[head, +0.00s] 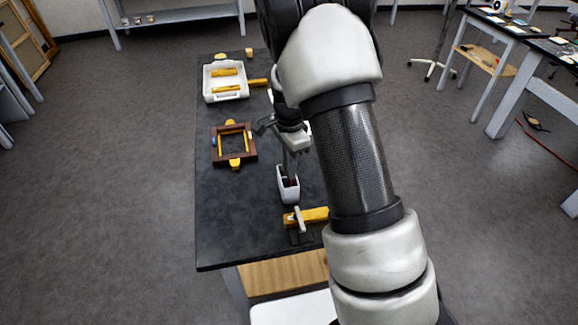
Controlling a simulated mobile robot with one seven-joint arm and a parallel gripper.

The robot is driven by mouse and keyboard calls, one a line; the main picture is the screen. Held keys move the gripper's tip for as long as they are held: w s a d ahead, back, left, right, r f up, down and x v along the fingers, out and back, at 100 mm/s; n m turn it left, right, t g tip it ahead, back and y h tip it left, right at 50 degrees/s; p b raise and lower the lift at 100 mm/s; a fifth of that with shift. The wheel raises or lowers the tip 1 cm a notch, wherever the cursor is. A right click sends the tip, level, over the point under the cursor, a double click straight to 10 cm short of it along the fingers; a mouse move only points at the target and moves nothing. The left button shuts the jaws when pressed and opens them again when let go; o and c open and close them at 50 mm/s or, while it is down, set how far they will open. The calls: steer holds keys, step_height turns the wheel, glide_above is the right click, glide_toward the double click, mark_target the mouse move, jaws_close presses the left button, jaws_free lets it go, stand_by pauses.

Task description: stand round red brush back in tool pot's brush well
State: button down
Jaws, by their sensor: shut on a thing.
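The white tool pot (289,195) stands on the dark table, toward its near half. A small dark red piece, which looks like the round red brush (291,182), shows at the pot's mouth, below my fingers. My gripper (289,170) points down right over the pot and is shut on the brush. Most of the brush is hidden by the fingers and the pot wall. I cannot tell which well the brush is in or how deep it sits.
Gilt pieces with a white clamp-like part (299,219) lie just in front of the pot. A brown frame (233,158) with gilt strips lies left. A white tray (207,90) holds gilt pieces at the back. The table's (235,235) near left area is clear.

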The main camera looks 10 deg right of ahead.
steer(key=c, duration=1.8)
jaws_free()
steer(key=shift+f, duration=0.1)
steer(key=shift+c, duration=0.2)
step_height(320, 180, up, 12)
steer(key=shift+r, duration=0.1)
steer(key=s+r+n+t, duration=0.4)
steer(key=s+r+n, duration=0.6)
steer(key=s+r, duration=0.55)
steer(key=s+f+n+t, duration=0.1)
steer(key=s+n, duration=0.4)
steer(key=s, duration=0.4)
steer(key=shift+s+f+t, duration=0.25)
steer(key=shift+t, duration=0.05)
steer(key=shift+d, duration=0.1)
